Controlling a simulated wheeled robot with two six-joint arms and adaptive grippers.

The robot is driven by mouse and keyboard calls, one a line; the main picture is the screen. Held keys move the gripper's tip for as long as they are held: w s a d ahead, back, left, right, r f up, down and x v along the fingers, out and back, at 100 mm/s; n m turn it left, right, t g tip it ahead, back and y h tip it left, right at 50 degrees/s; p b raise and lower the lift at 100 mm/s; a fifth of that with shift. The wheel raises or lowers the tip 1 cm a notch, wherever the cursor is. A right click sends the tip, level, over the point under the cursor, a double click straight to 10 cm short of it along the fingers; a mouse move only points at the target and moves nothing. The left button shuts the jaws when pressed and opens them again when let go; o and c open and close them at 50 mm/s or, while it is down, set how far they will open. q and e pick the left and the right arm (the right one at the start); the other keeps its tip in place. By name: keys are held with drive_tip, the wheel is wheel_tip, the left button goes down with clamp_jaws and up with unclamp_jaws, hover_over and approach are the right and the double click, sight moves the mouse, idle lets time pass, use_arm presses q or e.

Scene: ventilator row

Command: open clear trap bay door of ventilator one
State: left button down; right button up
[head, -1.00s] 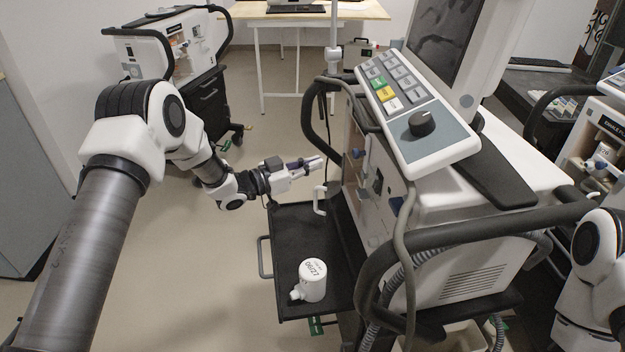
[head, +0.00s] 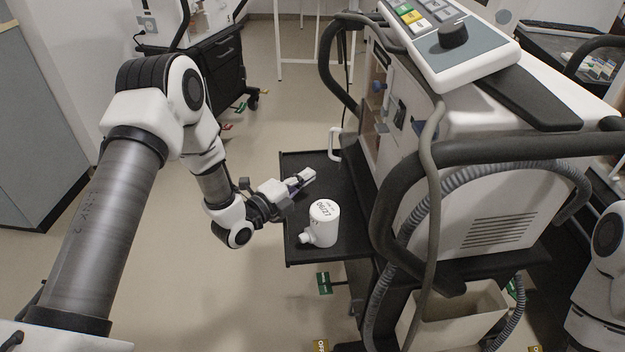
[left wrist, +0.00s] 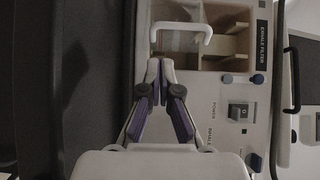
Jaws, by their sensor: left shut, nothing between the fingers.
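Ventilator one (head: 500,190) stands at centre right in the head view. A white handle (head: 335,143) stands out from its front, above the black shelf; it also shows in the left wrist view (left wrist: 181,28). There it crosses in front of an open-looking bay (left wrist: 178,42) with pale dividers; I cannot make out the clear door pane itself. My left gripper (head: 308,177) is shut and empty over the shelf, nearer to me than the handle. In the left wrist view its closed fingertips (left wrist: 160,66) point toward the handle, apparently apart from it. My right gripper is out of view.
A white canister (head: 322,222) stands on the black shelf (head: 300,165) close to my left gripper. A black rail and grey hoses (head: 415,230) curve around the ventilator's near side. Another cart (head: 215,70) stands at the back left. Floor left of the shelf is clear.

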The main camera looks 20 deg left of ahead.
use_arm(q)
drive_tip(key=b+x, duration=0.1)
drive_tip(key=x, duration=0.7)
drive_tip(key=shift+w+d, duration=0.1)
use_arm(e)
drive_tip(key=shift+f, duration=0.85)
